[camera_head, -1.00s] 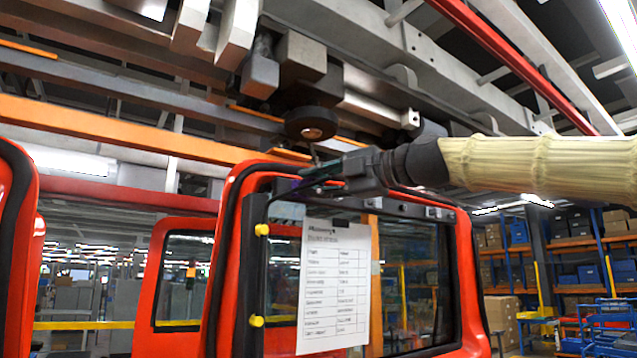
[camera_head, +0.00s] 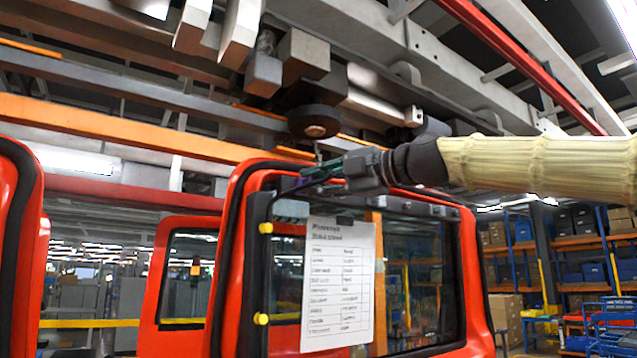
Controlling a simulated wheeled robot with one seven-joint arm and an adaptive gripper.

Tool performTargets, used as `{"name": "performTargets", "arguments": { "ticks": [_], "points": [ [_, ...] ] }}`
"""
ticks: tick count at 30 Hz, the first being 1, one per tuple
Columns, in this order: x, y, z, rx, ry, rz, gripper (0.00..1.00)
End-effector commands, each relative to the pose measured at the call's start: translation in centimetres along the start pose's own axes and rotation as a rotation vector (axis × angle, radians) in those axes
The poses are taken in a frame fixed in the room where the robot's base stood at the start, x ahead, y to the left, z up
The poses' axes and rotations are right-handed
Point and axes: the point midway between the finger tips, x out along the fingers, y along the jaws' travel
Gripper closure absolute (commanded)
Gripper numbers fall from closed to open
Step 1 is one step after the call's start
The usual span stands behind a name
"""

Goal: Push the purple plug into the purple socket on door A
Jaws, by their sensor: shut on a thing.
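My gripper (camera_head: 338,178) reaches in from the right, at the end of my sleeved arm, and is at the top edge of a red door (camera_head: 222,260) in the middle of the view. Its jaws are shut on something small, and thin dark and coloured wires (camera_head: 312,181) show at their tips. I cannot make out the purple plug itself; the fingers and the small scale hide it. No letter marks the door.
A printed sheet (camera_head: 338,285) hangs on the door, with yellow knobs (camera_head: 263,228) to its left. An overhead carrier with a dark round roller (camera_head: 314,122) is close above my gripper. Another red door edge (camera_head: 18,250) stands at far left. Shelves (camera_head: 570,250) are at the right.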

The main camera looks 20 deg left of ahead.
Motion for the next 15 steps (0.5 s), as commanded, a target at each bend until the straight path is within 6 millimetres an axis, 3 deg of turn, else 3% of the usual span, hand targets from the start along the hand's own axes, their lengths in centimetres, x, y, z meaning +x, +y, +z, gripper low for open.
{"name": "performTargets", "arguments": {
  "ticks": [1,2,6,15],
  "points": [
    [-0.07,0.19,0.02,-0.001,-0.001,0.003,1.00],
    [-0.07,0.19,0.02,-0.001,-0.001,0.003,0.76],
    [-0.06,0.15,0.01,0.000,-0.001,0.002,0.54],
    [-0.09,0.06,0.01,0.000,0.000,0.001,0.54]
  ]
}}
